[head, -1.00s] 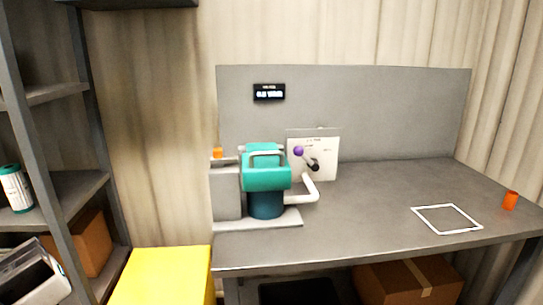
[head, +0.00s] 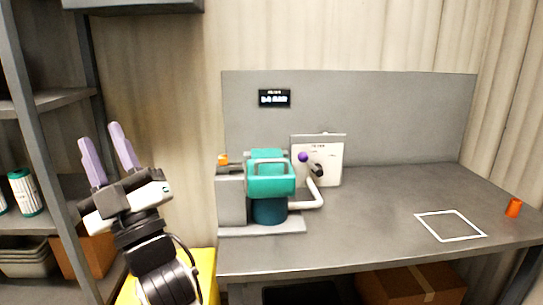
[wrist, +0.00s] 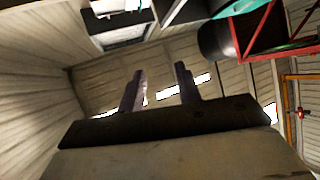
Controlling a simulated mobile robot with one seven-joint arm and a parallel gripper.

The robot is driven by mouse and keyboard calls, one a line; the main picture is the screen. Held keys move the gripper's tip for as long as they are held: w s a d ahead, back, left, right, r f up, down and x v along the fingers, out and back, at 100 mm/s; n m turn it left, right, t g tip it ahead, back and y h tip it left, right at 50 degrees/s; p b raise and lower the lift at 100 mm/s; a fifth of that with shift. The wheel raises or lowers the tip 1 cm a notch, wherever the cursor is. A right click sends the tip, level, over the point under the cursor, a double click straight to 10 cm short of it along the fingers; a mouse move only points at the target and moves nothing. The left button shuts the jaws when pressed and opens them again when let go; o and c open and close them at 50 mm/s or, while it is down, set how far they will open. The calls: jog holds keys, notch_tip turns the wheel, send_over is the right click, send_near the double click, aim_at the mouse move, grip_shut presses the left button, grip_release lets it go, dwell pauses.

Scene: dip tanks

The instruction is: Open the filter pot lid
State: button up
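The filter pot (head: 269,209) stands on the left part of the grey workbench in the head view. It has a dark teal body and a lighter teal lid (head: 270,182) with a light bar handle across its front. The lid sits down on the pot. My gripper (head: 107,150) is raised at the left, well apart from the pot. Its two purple fingers point up and stand apart with nothing between them. The wrist view also shows the gripper (wrist: 160,82) open and empty, facing the upper walls and ceiling.
A panel with a purple-knobbed lever (head: 303,157) stands right behind the pot. A white square outline (head: 450,226) and an orange cylinder (head: 513,207) are at the bench's right. A shelf rack (head: 45,110) is at left, close to my arm. The bench middle is clear.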

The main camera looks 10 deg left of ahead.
jog(key=w+d+f+t+h+p, duration=0.1)
jog(key=w+d+h, duration=0.25)
jog(key=w, duration=0.35)
jog(key=w+d+f+t+h+p, duration=0.1)
jog(key=w+d+t+h, duration=0.15)
jog(key=w+h, duration=0.35)
jog(key=n+g+h+p, duration=0.3)
jog(key=n+g+h, duration=0.2)
jog(key=g, duration=0.1)
send_near(273, 162)
jog(key=shift+g+y, duration=0.25)
jog(key=shift+y, duration=0.1)
jog(key=p+x, duration=0.2)
jog(key=x, duration=0.2)
jog(key=p+x, duration=0.2)
jog(key=x, duration=0.3)
jog(key=shift+w+d+p, duration=0.1)
jog(key=shift+w+p, duration=0.2)
jog(key=shift+w, duration=0.1)
jog(key=shift+w+a+f, duration=0.2)
jog(key=shift+w+a, duration=0.15)
jog(key=shift+w, duration=0.15)
grip_shut()
